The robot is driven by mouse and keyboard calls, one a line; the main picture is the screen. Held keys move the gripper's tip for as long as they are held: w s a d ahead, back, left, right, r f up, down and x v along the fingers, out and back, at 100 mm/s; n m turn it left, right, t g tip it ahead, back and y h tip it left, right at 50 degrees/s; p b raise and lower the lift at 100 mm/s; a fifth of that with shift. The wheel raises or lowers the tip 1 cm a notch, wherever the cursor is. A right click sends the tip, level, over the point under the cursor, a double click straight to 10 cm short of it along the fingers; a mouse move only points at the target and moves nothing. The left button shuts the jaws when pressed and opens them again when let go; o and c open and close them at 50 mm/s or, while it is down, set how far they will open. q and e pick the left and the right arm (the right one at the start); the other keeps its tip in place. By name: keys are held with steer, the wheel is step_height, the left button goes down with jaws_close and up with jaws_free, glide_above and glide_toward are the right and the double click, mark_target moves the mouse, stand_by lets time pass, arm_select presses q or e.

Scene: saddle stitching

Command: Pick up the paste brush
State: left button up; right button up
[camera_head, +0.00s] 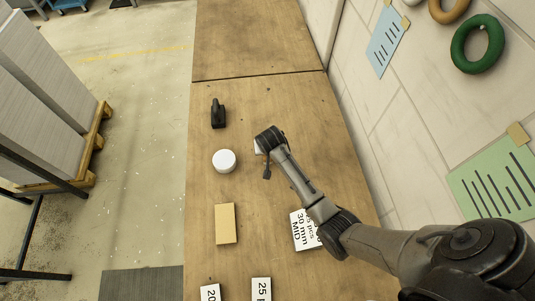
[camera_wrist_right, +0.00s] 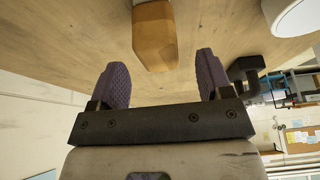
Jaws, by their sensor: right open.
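The paste brush seems to be the block-like, orange-brown wooden piece (camera_wrist_right: 155,38) at the top middle of the right wrist view. A pale part shows at its upper edge, and the rest is cut off by the frame. My right gripper (camera_wrist_right: 160,78) is open, with its two purple ribbed fingers apart. The wooden piece lies beyond the fingertips, roughly between their lines, and does not appear gripped. In the head view my right gripper (camera_head: 266,165) is over the middle of the bench and largely hides what is below it. My left gripper is not in view.
On the wooden bench (camera_head: 240,45) stand a white round pot (camera_head: 223,161), a black stapler-like tool (camera_head: 218,114) and a tan block (camera_head: 225,223). Printed cards (camera_head: 303,232) lie nearer. A wall with hanging rings (camera_head: 477,44) bounds the right side. The bench's far end is clear.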

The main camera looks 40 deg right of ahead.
steer(key=shift+x, duration=2.25)
steer(key=shift+s, duration=0.15)
steer(key=c, duration=1.1)
